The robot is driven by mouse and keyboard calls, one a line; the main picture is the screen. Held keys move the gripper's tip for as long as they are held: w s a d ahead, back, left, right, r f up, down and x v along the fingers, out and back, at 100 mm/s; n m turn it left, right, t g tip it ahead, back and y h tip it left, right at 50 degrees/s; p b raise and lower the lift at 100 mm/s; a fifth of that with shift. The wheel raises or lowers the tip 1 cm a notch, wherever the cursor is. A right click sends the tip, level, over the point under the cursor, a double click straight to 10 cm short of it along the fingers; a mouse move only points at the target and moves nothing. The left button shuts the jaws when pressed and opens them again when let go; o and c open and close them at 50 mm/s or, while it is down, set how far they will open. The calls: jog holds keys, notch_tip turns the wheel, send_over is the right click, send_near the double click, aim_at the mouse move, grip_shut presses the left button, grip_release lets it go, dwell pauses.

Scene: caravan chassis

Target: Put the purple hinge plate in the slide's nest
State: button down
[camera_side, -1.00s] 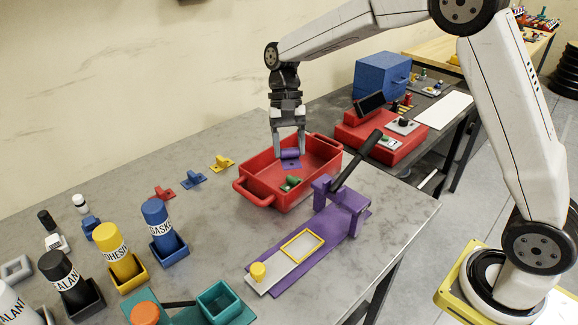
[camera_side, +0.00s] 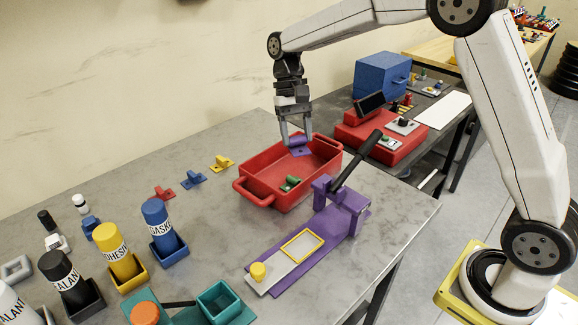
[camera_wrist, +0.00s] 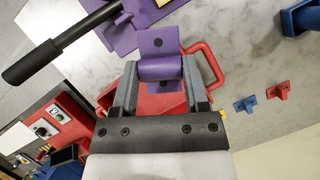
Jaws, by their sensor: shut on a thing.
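My gripper (camera_side: 297,140) is shut on the purple hinge plate (camera_side: 301,150) and holds it over the far part of the red tray (camera_side: 262,200). In the wrist view the purple hinge plate (camera_wrist: 160,66) sits with its barrel between the two fingers (camera_wrist: 160,95). The slide (camera_side: 285,265) is a pale strip on a purple base, with a yellow-outlined nest (camera_side: 302,246) that is empty and a yellow knob (camera_side: 258,271) at its near end. The purple clamp (camera_side: 343,205) with a black lever stands at the slide's far end.
A green hinge plate (camera_side: 290,184) lies in the red tray. Yellow (camera_side: 222,163), blue (camera_side: 193,179) and red (camera_side: 163,192) hinge plates lie on the table to the left. Several bottles in holders stand at the front left.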

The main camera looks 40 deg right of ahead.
jog(key=s+a+f+m+t+y, duration=0.1)
jog(key=s+a+f+m+t, duration=0.1)
jog(key=a+m, duration=0.4)
jog(key=s+a+f+m+t+y, duration=0.1)
jog(key=s+a+f+m+t, duration=0.1)
jog(key=s+a+f+m, duration=0.3)
jog(key=shift+s+a+f+m+y, duration=0.2)
jog(key=shift+a+f+m+y, duration=0.3)
jog(key=shift+a+m, duration=0.55)
jog(key=shift+w+a+f, duration=0.1)
jog(key=w+a+f, duration=0.1)
jog(key=w+f, duration=0.1)
jog(key=w, duration=0.1)
jog(key=w+a+f, duration=0.1)
jog(key=w+f, duration=0.2)
jog(key=w, duration=0.1)
jog(key=w+a+f, duration=0.1)
jog(key=w+f, duration=0.1)
jog(key=w, duration=0.2)
jog(key=shift+w+a+f, duration=0.1)
jog(key=shift+a+f, duration=0.15)
jog(key=shift+a, duration=0.1)
jog(key=shift+w+a+f, duration=0.15)
jog(key=shift+w+f, duration=0.35)
jog(key=shift+f, duration=0.05)
jog(key=shift+f, duration=0.1)
